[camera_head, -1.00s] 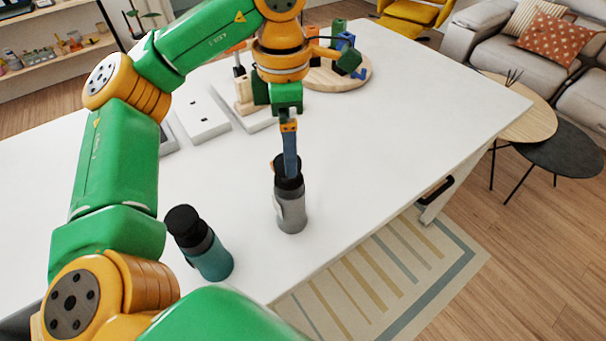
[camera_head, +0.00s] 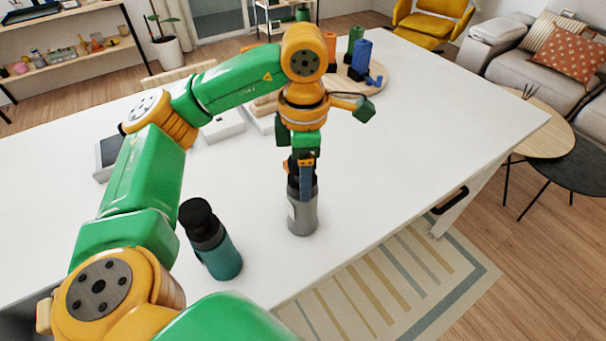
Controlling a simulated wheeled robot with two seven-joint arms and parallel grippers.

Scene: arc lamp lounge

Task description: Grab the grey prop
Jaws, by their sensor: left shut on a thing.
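The grey prop is a grey bottle (camera_head: 302,216) with a black top, standing upright on the white table near its front edge. My left gripper (camera_head: 302,188) points down from above and is shut on the bottle's upper part. The gripper hides much of the black cap. A teal bottle (camera_head: 222,258) with a black cap stands on the table to the left of the grey one, apart from it. My right gripper is not in view.
A round wooden board (camera_head: 372,84) with blue, green and orange pieces lies at the table's back. White flat items (camera_head: 222,126) lie behind my left arm. The table's right side (camera_head: 440,120) is clear. A striped rug (camera_head: 400,285) lies below the front edge.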

